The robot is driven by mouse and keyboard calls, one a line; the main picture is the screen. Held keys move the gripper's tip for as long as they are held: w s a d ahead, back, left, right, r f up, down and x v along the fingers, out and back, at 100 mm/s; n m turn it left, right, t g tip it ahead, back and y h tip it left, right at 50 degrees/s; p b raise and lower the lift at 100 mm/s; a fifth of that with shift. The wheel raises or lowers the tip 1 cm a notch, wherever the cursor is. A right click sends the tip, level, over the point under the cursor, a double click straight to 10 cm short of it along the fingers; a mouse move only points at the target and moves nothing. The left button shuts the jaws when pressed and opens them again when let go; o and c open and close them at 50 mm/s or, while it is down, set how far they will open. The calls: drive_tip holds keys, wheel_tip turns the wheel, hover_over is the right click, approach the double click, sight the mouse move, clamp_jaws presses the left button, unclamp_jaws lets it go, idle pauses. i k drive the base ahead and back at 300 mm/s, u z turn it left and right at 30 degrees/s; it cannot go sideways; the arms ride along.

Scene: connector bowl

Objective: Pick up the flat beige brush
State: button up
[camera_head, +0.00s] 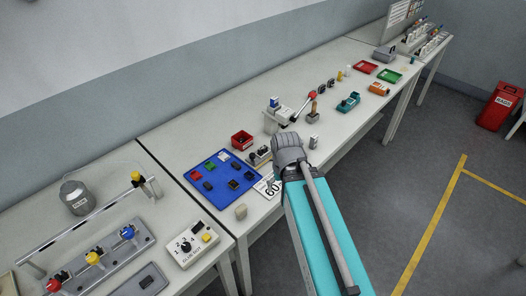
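A small beige, block-like piece (241,211) lies on the front edge of the near table, just below the blue mat. It is the only beige thing I make out that could be the flat brush, but it is too small to be sure. My arm reaches up from the bottom of the view, and its grey wrist end (289,149) is over the table's front edge, above and to the right of the beige piece and apart from it. The fingers cannot be made out, so I cannot tell whether my gripper is open or shut.
A blue mat (213,190) with several small blocks lies left of my wrist, beside a red bin (242,140) and a "60" card (270,188). A control box (192,244) stands at lower left. A white device (278,117) stands behind my wrist.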

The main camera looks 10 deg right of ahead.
sight(313, 113)
drive_tip(key=z, duration=0.3)
drive_tip(key=k, duration=0.85)
drive_tip(key=z, duration=0.6)
drive_tip(key=k, duration=0.5)
drive_tip(key=z, duration=0.5)
drive_tip(key=i, duration=1.65)
drive_tip(key=u, duration=0.5)
drive_tip(key=i, duration=0.55)
drive_tip(key=u, duration=0.55)
